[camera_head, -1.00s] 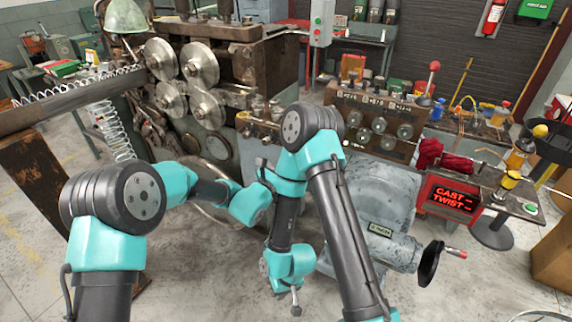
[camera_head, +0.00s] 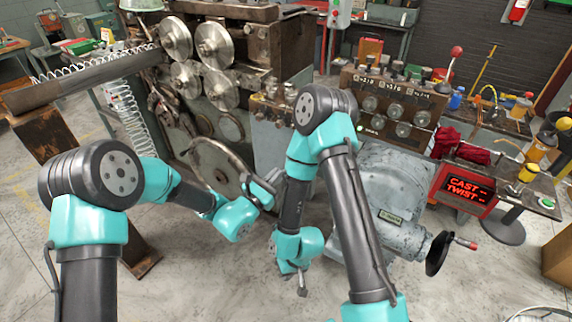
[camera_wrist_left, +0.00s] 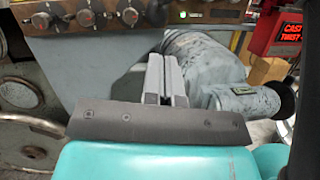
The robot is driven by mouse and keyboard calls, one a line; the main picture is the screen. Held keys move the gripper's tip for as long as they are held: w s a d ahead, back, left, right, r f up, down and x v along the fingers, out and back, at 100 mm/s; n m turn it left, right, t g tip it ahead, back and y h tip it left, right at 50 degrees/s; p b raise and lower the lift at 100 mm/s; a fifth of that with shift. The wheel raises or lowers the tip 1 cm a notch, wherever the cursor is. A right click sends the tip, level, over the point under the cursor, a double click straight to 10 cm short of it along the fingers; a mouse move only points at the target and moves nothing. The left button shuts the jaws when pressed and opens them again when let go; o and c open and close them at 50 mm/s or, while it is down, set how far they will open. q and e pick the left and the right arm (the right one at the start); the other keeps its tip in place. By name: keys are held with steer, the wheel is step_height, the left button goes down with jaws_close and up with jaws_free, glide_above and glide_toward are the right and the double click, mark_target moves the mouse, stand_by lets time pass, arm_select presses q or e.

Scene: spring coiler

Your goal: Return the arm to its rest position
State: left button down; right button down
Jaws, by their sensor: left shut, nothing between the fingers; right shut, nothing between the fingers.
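My left arm comes in from the left, and its gripper (camera_head: 264,186) is shut and empty in front of the coiling machine's grey lower body. In the left wrist view the two grey fingers (camera_wrist_left: 166,72) are together, with nothing between them. They point toward the grey cabinet below the control knobs. My right arm reaches down in the middle, and its gripper (camera_head: 302,288) is shut and empty, pointing downward above the concrete floor. Both grippers look apart from the machine in the head view, though the left one's exact clearance cannot be told.
The spring coiler (camera_head: 222,82) stands behind my left arm. A long spring (camera_head: 108,54) lies along the trough (camera_head: 84,81). A grey housing (camera_head: 395,190) with a black handwheel (camera_head: 440,253) stands right of my right arm, and a red CAST/TWIST display (camera_head: 466,188) is farther right. Floor shows in front.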

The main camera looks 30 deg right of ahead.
arm_select(q)
steer(key=shift+v, duration=0.95)
steer(key=s+a+f+m+g+y, duration=0.45)
steer(key=s+a+f, duration=0.25)
steer(key=a+f, duration=0.25)
steer(key=s+a+f+m+g+y, duration=0.35)
steer(key=s+a+f+g, duration=0.25)
steer(key=a+f, duration=0.4)
steer(key=a+f+m+t+y, duration=0.1)
steer(key=a+f+m+y, duration=0.1)
steer(key=a, duration=0.7)
steer(key=s+a+f+m+t+y, duration=0.1)
steer(key=a+f+m+y, duration=0.2)
steer(key=a, duration=0.7)
steer(key=s+a+f+m+t+y, duration=0.1)
steer(key=a+f+m+t+y, duration=0.1)
steer(key=a, duration=0.8)
steer(key=f+m+y, duration=0.1)
steer(key=f+m, duration=0.1)
steer(key=m, duration=0.1)
